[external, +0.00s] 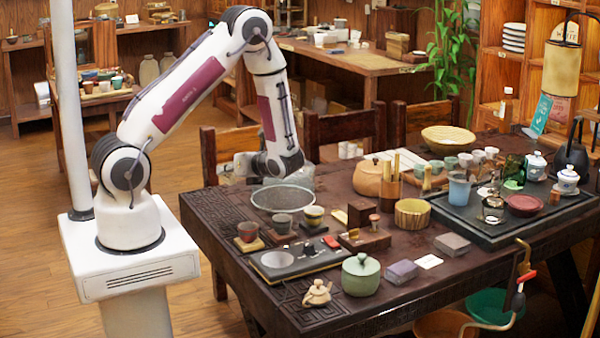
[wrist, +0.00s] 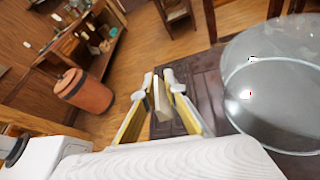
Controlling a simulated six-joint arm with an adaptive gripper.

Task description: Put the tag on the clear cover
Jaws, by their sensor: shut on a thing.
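My gripper (wrist: 157,88) is shut on a small, thin cream tag (wrist: 161,98), which stands on edge between the two fingertips. In the external view my gripper (external: 240,166) is at the far left edge of the table, small and partly hidden, and I cannot make out the tag there. The clear cover (wrist: 275,85) is a glass dome to the right of the gripper in the wrist view, apart from the tag. In the external view the clear cover (external: 284,198) sits at the table's back left, beside and below my wrist.
Wooden chairs (external: 345,135) line the back edge. Dark tabletop (external: 215,212) is bare left of the cover.

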